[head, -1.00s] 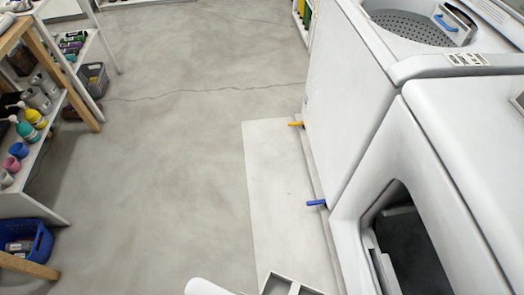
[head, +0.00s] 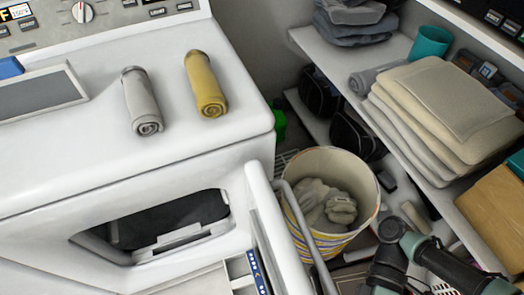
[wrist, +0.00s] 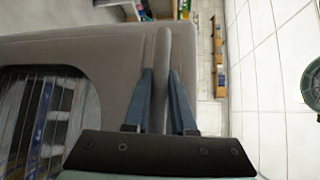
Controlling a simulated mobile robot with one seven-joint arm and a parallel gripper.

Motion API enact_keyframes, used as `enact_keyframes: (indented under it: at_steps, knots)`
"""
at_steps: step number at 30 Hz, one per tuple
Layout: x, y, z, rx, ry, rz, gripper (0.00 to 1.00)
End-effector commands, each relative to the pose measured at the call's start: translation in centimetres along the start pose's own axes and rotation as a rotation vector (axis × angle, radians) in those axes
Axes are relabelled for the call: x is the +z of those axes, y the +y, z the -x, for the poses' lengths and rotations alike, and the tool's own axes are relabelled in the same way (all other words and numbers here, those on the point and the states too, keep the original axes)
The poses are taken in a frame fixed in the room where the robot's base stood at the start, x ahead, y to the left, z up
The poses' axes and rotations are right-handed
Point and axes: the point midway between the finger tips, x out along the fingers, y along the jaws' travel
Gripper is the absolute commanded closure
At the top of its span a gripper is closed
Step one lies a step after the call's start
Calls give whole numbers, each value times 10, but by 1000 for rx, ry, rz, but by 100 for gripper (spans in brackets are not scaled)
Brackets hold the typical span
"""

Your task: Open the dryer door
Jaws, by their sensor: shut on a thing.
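The white dryer (head: 60,170) stands at the left in the head view, and its dark front opening (head: 160,220) is uncovered. The dryer door (head: 268,220) stands swung out from the front, seen nearly edge-on right of the opening. In the wrist view the door (wrist: 100,50) appears as a grey panel with a dark window at the left. The fingertips are not visible in the head view.
Two rolled towels, grey (head: 141,100) and yellow (head: 206,84), lie on the dryer top. A striped laundry basket (head: 360,190) stands right of the door, near my arm. Shelves with folded towels (head: 455,110) line the right. In the wrist view a pale tiled surface (wrist: 275,70) lies right of the door.

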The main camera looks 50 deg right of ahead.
Motion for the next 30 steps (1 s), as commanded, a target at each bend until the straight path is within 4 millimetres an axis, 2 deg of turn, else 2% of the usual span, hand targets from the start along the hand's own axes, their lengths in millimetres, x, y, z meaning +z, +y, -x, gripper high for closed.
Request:
enact_keyframes:
  at_steps: [14, 15, 19, 20, 30]
  knots:
    - [2, -1, 3, -2, -10, 5, 100]
    - [2, -1, 3, -2, -10, 5, 73]
    - [2, 0, 3, -2, -10, 4, 49]
    - [2, 0, 3, -1, -10, 3, 47]
    - [2, 1, 6, 0, -11, 0, 47]
